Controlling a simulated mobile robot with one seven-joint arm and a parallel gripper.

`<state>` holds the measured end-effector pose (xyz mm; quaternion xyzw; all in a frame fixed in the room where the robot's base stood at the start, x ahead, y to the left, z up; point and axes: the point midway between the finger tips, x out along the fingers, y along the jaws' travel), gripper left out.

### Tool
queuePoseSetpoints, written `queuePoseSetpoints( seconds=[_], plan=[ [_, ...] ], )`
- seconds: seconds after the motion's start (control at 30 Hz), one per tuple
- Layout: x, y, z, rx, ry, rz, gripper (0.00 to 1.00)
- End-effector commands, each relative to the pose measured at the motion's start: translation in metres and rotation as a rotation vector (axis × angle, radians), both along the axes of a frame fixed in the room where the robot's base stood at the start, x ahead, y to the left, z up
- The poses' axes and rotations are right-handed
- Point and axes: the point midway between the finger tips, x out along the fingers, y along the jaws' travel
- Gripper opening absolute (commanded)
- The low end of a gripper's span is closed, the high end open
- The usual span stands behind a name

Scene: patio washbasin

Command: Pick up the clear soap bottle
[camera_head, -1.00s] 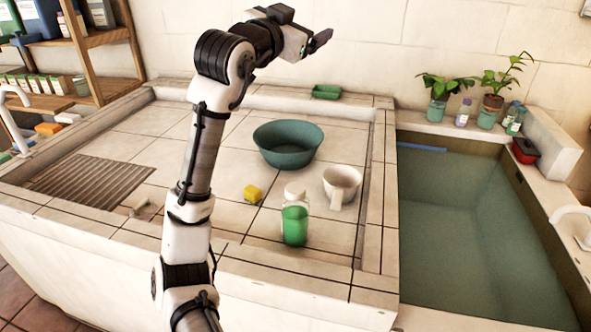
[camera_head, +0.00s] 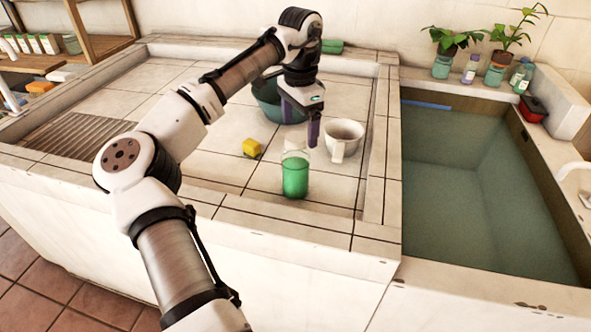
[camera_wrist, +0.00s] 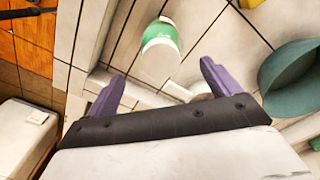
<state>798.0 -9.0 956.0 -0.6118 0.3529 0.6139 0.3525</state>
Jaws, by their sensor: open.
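The soap bottle (camera_head: 296,175), with a green lower body and a pale upper part, stands upright on the tiled counter (camera_head: 225,165) near its front edge. I take it for the clear soap bottle. In the wrist view the bottle (camera_wrist: 161,38) lies beyond the fingertips, not between them. My gripper (camera_head: 304,128) is open and empty, pointing down above the counter behind the bottle, with its purple fingers apart. Both fingers show in the wrist view (camera_wrist: 163,74). The bottle is apart from the fingers.
A white mug (camera_head: 344,136) stands right of my gripper, close to the bottle. A teal bowl (camera_head: 267,97) is behind, partly hidden by my arm. A yellow block (camera_head: 251,147) lies left of the bottle. A water-filled basin (camera_head: 470,190) is at the right. Plants and small bottles line its back ledge.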

Motion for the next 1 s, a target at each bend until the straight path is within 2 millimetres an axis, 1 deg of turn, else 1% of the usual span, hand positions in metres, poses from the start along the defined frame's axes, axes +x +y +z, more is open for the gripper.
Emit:
queuePoseSetpoints(
  seconds=[0.03, 0.1, 0.27, 0.37, 0.47, 0.6, 0.7, 0.9, 0.93, 1.0],
  plan=[
    [0.000, 0.000, -0.008, 0.001, 0.001, 0.000, 0.89],
    [0.000, 0.001, -0.015, 0.000, 0.000, 0.000, 0.89],
    [0.000, 0.001, -0.025, 0.001, -0.001, 0.000, 0.89],
    [-0.001, 0.005, -0.035, 0.002, -0.001, 0.001, 0.89],
    [-0.002, 0.010, -0.050, 0.003, -0.001, 0.001, 0.89],
    [-0.002, 0.009, -0.068, 0.001, -0.002, 0.000, 0.89],
    [-0.001, 0.009, -0.074, -0.001, -0.003, -0.001, 0.89],
    [-0.001, 0.008, -0.075, -0.002, -0.003, -0.001, 0.89],
    [-0.001, 0.008, -0.075, -0.001, -0.003, -0.001, 0.86],
    [-0.001, 0.008, -0.075, -0.001, -0.003, -0.001, 0.77]
  ],
)
